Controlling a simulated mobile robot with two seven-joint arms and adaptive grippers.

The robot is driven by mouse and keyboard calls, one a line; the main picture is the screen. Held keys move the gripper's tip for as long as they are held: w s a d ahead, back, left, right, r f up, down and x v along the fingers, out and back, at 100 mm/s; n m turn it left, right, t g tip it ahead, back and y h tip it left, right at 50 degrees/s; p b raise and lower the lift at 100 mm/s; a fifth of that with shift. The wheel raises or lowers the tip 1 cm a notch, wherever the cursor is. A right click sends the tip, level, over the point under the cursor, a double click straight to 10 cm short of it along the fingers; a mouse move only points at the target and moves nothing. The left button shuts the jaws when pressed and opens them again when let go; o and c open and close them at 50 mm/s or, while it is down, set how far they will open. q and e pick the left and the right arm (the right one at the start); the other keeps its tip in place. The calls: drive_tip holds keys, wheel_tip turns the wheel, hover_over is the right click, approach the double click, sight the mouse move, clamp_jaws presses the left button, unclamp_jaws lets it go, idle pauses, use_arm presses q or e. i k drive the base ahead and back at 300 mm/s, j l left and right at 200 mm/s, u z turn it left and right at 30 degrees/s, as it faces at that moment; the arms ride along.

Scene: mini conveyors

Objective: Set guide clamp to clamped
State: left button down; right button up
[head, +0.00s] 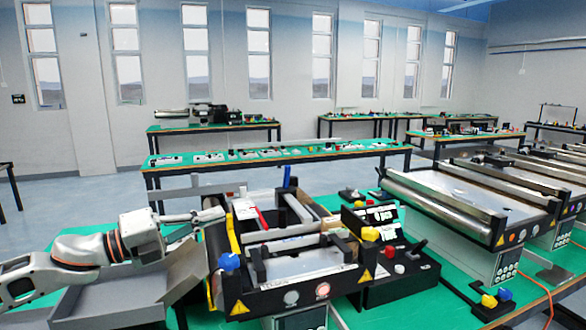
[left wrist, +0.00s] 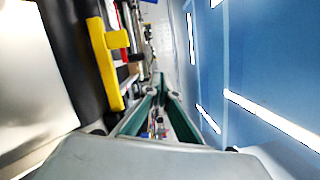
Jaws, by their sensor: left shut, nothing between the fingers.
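The nearest mini conveyor (head: 300,265) stands on the green table, with dark side frames and a bright bed. A yellow lever-like part (head: 233,236) stands upright at its left side; it also shows large in the left wrist view (left wrist: 105,62). I cannot tell for certain which part is the guide clamp, nor its setting. A blue knob (head: 229,262) sits at the front left corner and a yellow knob (head: 370,234) at the right. My left gripper (head: 218,213) is shut and empty, close to the left of the yellow part; contact cannot be told. My right gripper is out of view.
A grey open bin (head: 120,303) lies below my left arm. A red lever (head: 262,219) and upright blue-topped bars stand on the conveyor. A dark control box (head: 400,275) is at right. More conveyors (head: 465,195) fill the right side.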

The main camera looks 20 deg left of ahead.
sight(286, 181)
drive_tip(key=i+l, duration=0.15)
drive_tip(key=i, duration=0.75)
